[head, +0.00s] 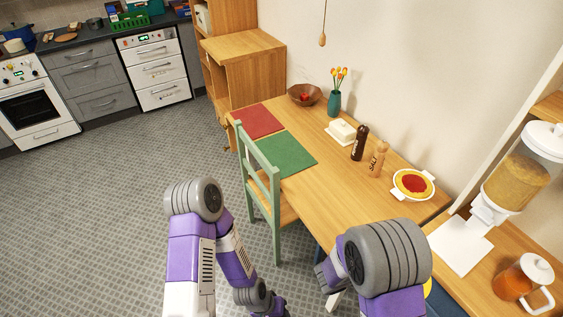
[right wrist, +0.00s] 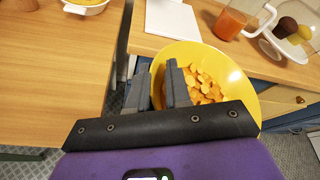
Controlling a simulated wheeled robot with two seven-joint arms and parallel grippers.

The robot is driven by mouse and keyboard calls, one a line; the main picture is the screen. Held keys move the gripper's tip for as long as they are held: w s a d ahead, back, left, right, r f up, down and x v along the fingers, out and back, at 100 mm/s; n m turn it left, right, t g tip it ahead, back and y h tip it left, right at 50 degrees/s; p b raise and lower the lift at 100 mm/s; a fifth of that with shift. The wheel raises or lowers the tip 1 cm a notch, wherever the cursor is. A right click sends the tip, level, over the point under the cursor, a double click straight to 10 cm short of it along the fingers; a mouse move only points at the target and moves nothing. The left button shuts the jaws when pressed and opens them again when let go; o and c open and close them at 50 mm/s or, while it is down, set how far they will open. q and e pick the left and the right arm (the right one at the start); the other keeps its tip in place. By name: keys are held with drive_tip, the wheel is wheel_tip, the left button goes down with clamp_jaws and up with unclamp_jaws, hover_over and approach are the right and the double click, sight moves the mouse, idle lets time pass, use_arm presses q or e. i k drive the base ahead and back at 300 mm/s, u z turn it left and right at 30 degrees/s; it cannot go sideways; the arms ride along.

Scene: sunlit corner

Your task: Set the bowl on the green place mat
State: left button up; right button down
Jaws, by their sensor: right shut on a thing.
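A yellow bowl (right wrist: 240,80) with orange chips inside is in the right wrist view. My right gripper (right wrist: 159,68) is shut on its left rim, in the gap between the table and the side counter. In the head view only a sliver of the bowl (head: 429,288) shows beside my right arm, which hides the right gripper. The green place mat (head: 285,156) lies flat and bare on the wooden table, left of the bowl. My left arm shows at the lower left of the head view, but its gripper is out of view.
On the table (head: 340,185) are a red mat (head: 258,121), wooden bowl (head: 304,95), tulip vase (head: 335,102), butter dish (head: 341,131), pepper and salt mills (head: 377,160), and pie dish (head: 413,184). A green chair (head: 262,180) stands at the near edge. The counter holds a dispenser (head: 517,175) and jug (head: 522,280).

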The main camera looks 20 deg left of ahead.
sight(287, 155)
drive_tip(key=u, duration=1.1)
drive_tip(key=i, duration=1.9)
drive_tip(key=z, duration=0.85)
